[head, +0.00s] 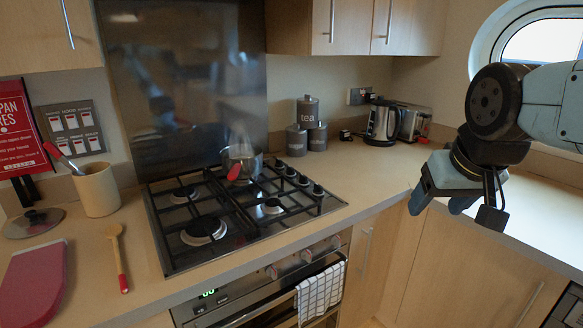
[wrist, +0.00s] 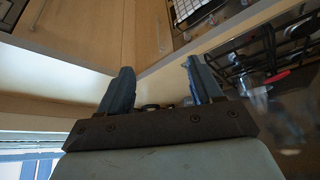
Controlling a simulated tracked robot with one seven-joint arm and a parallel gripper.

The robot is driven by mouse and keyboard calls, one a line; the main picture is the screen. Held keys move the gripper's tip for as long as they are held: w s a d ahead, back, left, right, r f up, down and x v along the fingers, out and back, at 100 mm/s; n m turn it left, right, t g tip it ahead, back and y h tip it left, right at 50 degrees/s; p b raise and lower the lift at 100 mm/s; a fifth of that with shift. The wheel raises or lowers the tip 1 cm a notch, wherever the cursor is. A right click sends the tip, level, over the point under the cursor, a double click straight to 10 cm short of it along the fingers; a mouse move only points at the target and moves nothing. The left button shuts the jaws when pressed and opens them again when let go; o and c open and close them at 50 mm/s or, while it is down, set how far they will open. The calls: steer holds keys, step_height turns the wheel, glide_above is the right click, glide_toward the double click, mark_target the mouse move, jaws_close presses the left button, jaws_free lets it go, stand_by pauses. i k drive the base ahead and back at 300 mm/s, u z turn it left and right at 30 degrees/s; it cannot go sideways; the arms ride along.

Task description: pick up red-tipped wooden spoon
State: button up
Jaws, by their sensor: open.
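The red-tipped wooden spoon (head: 118,256) lies on the counter at the left in the head view, between the red board and the hob. Its wooden bowl points to the back and its red tip to the front. My gripper (head: 440,205) hangs at the right in the head view, in front of the counter on that side, far from the spoon. In the wrist view its two fingers (wrist: 156,85) are apart with nothing between them. The spoon does not show in the wrist view.
A gas hob (head: 235,215) with a glass pot (head: 241,160) lies between my gripper and the spoon. A utensil crock (head: 97,190), a glass lid (head: 33,223) and a red board (head: 32,285) are near the spoon. A kettle (head: 382,121) and canisters (head: 308,110) stand behind.

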mark_target(113, 231)
steer(key=z, duration=1.6)
steer(key=i, duration=0.1)
steer(key=u, duration=3.25)
steer(key=k, duration=0.85)
steer(key=u, duration=0.2)
steer(key=i, duration=0.85)
steer(key=z, duration=0.1)
